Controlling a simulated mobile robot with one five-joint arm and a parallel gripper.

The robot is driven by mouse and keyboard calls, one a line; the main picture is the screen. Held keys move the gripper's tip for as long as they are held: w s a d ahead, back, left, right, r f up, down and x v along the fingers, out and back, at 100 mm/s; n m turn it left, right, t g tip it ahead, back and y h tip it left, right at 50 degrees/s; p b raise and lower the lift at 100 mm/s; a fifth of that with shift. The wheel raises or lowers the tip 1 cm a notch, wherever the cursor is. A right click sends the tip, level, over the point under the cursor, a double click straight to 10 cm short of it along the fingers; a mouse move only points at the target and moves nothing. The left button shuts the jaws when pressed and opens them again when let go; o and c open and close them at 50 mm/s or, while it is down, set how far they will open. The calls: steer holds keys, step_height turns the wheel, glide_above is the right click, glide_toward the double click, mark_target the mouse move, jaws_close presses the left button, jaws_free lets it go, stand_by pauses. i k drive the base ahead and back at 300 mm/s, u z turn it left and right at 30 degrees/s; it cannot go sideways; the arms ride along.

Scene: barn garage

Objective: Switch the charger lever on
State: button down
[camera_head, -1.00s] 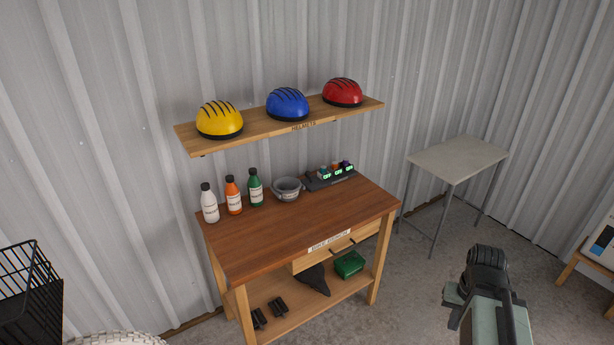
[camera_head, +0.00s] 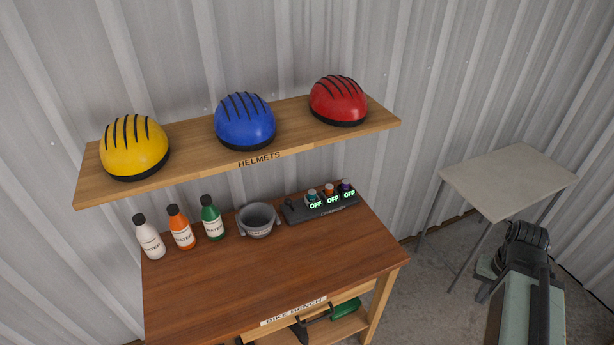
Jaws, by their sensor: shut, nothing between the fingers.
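The charger (camera_head: 325,210) is a dark, low unit at the back right of the wooden bike bench (camera_head: 270,290). Three small coloured parts stand in a row on it: teal (camera_head: 312,194), orange (camera_head: 329,189) and purple (camera_head: 346,185). A glowing green OFF label shows by each one. Part of my arm (camera_head: 525,270) shows at the lower right, to the right of the bench and apart from the charger. My gripper's fingers do not show.
A grey pot (camera_head: 258,220) stands left of the charger, then green (camera_head: 212,218), orange (camera_head: 181,228) and white (camera_head: 149,238) bottles. The helmet shelf (camera_head: 200,168) overhangs the bench's back. A grey table (camera_head: 510,180) stands to the right. The bench's front top is clear.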

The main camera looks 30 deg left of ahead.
mark_target(287, 201)
steer(key=u, duration=0.05)
steer(key=i, duration=0.75)
steer(key=u, duration=4.1)
steer(key=i, duration=1)
